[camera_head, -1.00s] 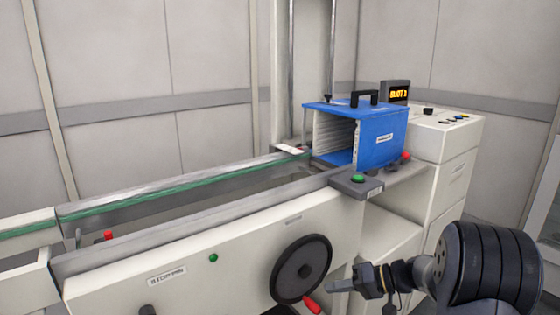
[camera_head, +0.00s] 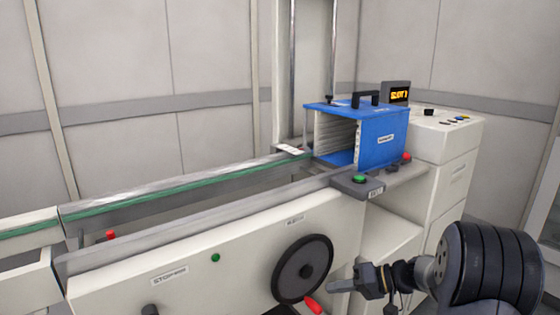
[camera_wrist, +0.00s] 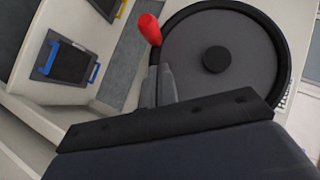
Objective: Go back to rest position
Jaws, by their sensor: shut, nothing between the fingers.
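My gripper (camera_head: 334,287) is at the lower right of the head view, in front of the white machine. Its fingers are together with nothing between them. The tips point left toward the red handle (camera_head: 313,304) of the black handwheel (camera_head: 302,269). In the wrist view, the shut gripper (camera_wrist: 159,72) points up toward the red handle (camera_wrist: 150,29), which is on the left edge of the wheel (camera_wrist: 255,45). A small gap shows between the fingertips and the handle in the head view.
A blue magazine (camera_head: 383,140) stands open on the machine's right end, beside a display (camera_head: 396,92) and a green button (camera_head: 359,179). A conveyor with a green belt (camera_head: 180,190) runs left. Framed dark panels (camera_wrist: 62,60) lie at left in the wrist view.

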